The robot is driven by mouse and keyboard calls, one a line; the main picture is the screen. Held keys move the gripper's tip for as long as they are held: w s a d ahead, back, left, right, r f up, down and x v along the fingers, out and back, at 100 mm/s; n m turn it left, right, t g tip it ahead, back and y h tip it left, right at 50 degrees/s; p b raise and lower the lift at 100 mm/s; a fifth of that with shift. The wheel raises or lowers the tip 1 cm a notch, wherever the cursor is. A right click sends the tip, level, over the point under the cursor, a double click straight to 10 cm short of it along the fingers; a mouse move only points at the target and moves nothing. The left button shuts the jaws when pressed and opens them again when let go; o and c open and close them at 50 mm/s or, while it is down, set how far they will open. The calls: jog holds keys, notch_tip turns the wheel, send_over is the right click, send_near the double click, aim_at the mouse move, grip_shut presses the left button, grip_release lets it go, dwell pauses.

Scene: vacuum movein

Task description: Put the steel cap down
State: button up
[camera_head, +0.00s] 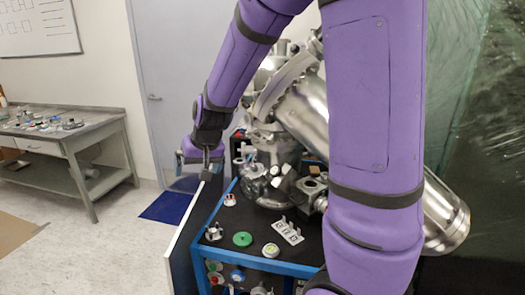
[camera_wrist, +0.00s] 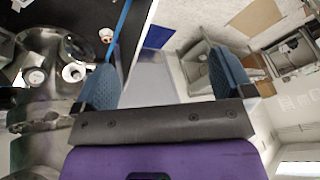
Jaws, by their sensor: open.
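A small piece by the blue edge also shows in the wrist view (camera_wrist: 106,36). Another small metal piece (camera_head: 213,232) stands nearer the front. I cannot tell for certain which piece is the steel cap.
A green disc (camera_head: 242,239), a round pale piece (camera_head: 271,250) and a white slotted holder (camera_head: 288,231) lie on the cart top. Large steel vacuum chamber parts (camera_head: 305,105) stand behind. A white panel (camera_head: 183,235) runs along the cart's left side. A workbench (camera_head: 60,140) stands far left.

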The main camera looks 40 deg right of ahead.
jog(key=s+r+n, duration=0.1)
jog(key=s+r, duration=0.3)
jog(key=s, duration=0.4)
jog(key=s+r+n, duration=0.1)
jog(key=s+r, duration=0.4)
jog(key=s, duration=0.4)
jog(key=s+r+n+h, duration=0.1)
jog(key=s+r, duration=0.3)
jog(key=s, duration=0.4)
jog(key=shift+s+a+r, duration=0.25)
jog(key=shift+s+r, duration=0.1)
jog(key=shift+s, duration=0.05)
